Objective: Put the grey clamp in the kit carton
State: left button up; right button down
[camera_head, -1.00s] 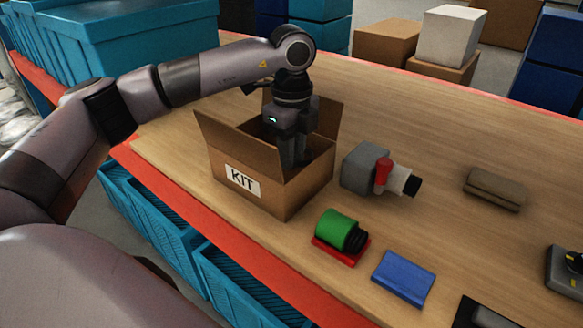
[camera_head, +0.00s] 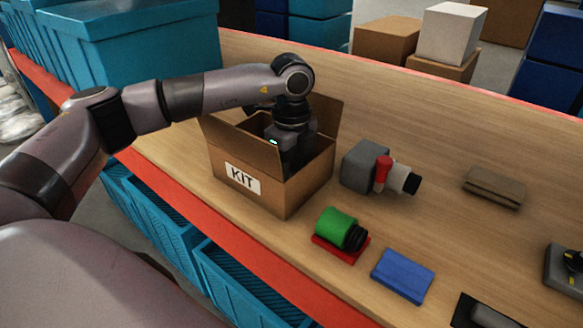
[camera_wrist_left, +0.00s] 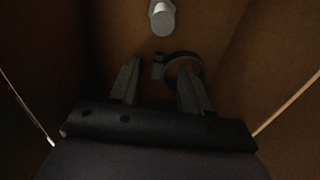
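The kit carton (camera_head: 272,188) stands open on the bench, with a KIT label on its front. My left gripper (camera_wrist_left: 160,72) points down inside it; in the head view the carton walls hide its fingers. In the left wrist view the fingers are apart. The grey clamp (camera_wrist_left: 199,67), a dark ring with a small tab, lies at the fingertips, partly behind the right finger. A gap shows between the left finger and the tab, so the clamp does not look gripped. My right gripper is not in view.
A light grey bolt-like part (camera_wrist_left: 162,18) is also in the carton. Right of the carton are a grey block with a red-and-white fitting (camera_head: 366,167), a green cylinder (camera_head: 336,228) on a red base, a blue block (camera_head: 403,275) and a brown pad (camera_head: 494,187).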

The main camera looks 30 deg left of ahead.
pick_arm(q)
jog(key=shift+r, duration=0.2)
notch_tip(320, 180, up, 12)
jog(key=b, duration=0.1)
dwell(0.3)
dwell(0.4)
